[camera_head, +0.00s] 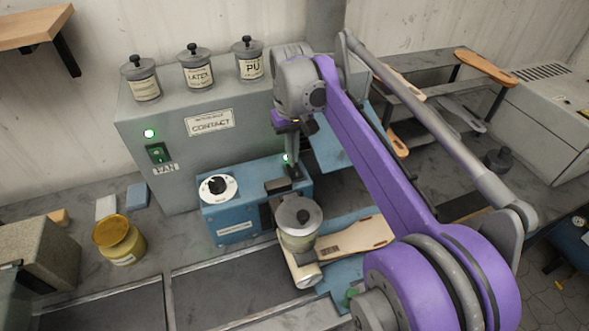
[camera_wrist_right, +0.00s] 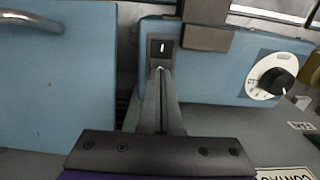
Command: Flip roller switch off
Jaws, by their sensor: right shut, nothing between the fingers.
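The blue roller machine (camera_head: 232,222) stands on the bench in front of the grey cabinet, with a white dial (camera_head: 217,188) on it. It also fills the upper part of the right wrist view (camera_wrist_right: 225,70). There its small dark switch (camera_wrist_right: 162,48) with a light mark sits straight ahead of my right gripper's fingertips. My right gripper (camera_wrist_right: 159,72) is shut and empty, its tips at or very near the lower edge of the switch; I cannot tell whether they touch. My left gripper is out of view.
The grey cabinet (camera_head: 188,185) carries a green FAN switch (camera_head: 158,152), a lit green lamp (camera_head: 149,133) and several lidded pots. A yellow jar (camera_head: 119,240) is at left, a sole (camera_head: 355,238) at right.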

